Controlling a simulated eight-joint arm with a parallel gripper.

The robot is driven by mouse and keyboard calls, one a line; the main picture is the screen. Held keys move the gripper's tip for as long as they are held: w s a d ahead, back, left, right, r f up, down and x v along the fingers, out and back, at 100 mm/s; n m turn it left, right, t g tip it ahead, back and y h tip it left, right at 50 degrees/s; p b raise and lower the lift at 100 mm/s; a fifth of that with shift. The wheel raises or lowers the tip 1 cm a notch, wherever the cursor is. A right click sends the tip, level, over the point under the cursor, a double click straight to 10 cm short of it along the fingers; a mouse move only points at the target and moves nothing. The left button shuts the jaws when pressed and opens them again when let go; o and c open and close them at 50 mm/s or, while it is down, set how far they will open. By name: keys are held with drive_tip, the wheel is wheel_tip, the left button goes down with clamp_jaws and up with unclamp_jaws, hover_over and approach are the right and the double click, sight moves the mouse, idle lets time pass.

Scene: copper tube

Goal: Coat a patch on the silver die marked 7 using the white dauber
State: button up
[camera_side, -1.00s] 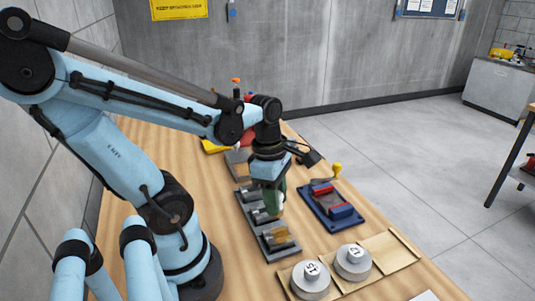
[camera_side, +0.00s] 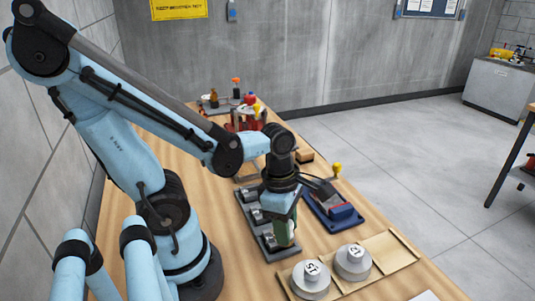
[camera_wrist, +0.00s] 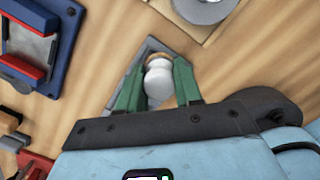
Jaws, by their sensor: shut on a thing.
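My gripper (camera_side: 284,240) points down with its green fingers over the near end of the grey rack (camera_side: 250,212). In the wrist view its fingers (camera_wrist: 157,92) close on a white, round-ended piece, which looks like the white dauber (camera_wrist: 158,80). I cannot tell whether the dauber is still seated in the rack or clear of it. Two silver round dies stand on the wooden tray: the left die (camera_side: 310,283) seems to read 15, the right die (camera_side: 352,263) seems to read 12. I cannot make out a 7. One die also shows at the top of the wrist view (camera_wrist: 207,9).
A blue vise with red jaws (camera_side: 334,210) stands right of the rack; it fills the upper left of the wrist view (camera_wrist: 30,45). The wooden tray (camera_side: 392,248) has a bare right part. Bottles and a red stand (camera_side: 238,122) are at the back. The front table is mostly clear.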

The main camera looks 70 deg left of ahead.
drive_tip(key=shift+d+f, duration=0.2)
drive_tip(key=shift+d, duration=0.2)
drive_tip(key=shift+a, duration=0.15)
drive_tip(key=shift+a+r, duration=0.15)
drive_tip(key=shift+a, duration=0.25)
drive_tip(key=shift+w+a+f, duration=0.1)
drive_tip(key=shift+a+f, duration=0.2)
drive_tip(key=shift+a, duration=0.3)
drive_tip(key=shift+a+r, duration=0.3)
drive_tip(key=shift+a, duration=0.1)
drive_tip(key=shift+a+f, duration=0.15)
drive_tip(key=shift+a, duration=1.5)
drive_tip(key=shift+r, duration=0.95)
wheel_tip(320, 180, up, 6)
